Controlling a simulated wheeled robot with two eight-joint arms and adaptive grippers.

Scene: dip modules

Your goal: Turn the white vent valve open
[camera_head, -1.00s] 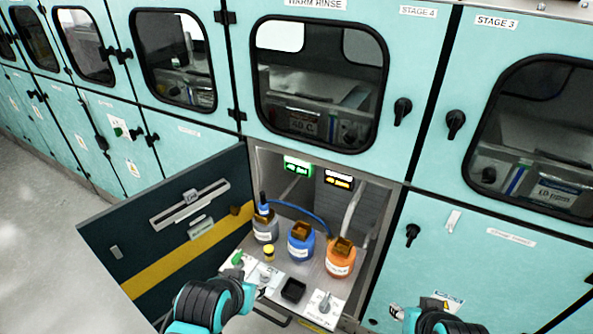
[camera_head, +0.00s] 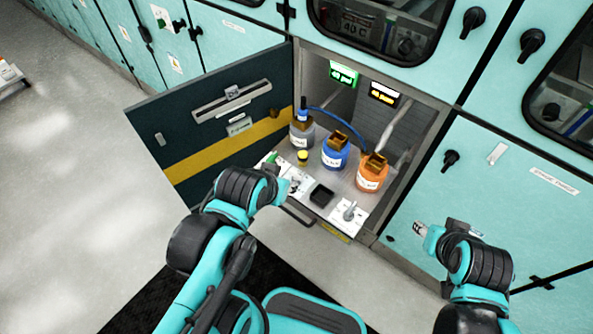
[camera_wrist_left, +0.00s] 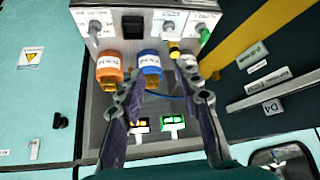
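The white vent valve (camera_wrist_left: 169,27) has a small pale handle on a labelled white plate at the front of the pull-out tray. It sits between a green-handled valve (camera_wrist_left: 204,34) and a black square recess (camera_wrist_left: 132,24). In the head view my left gripper (camera_head: 286,186) is at the tray's front edge and partly covers the white valve (camera_head: 295,184). In the left wrist view its two fingers (camera_wrist_left: 162,72) are spread, with nothing held between them. Contact with the valve does not show. My right gripper (camera_head: 421,229) hangs by the right cabinet; its finger gap is too small to judge.
Grey, blue (camera_head: 336,153) and orange (camera_head: 372,172) bottles stand behind the valves, with a yellow-capped item (camera_head: 302,157) nearby. A grey lever valve (camera_head: 349,211) is at the tray's right. The open dark door (camera_head: 215,140) bounds the left. The floor in front is clear.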

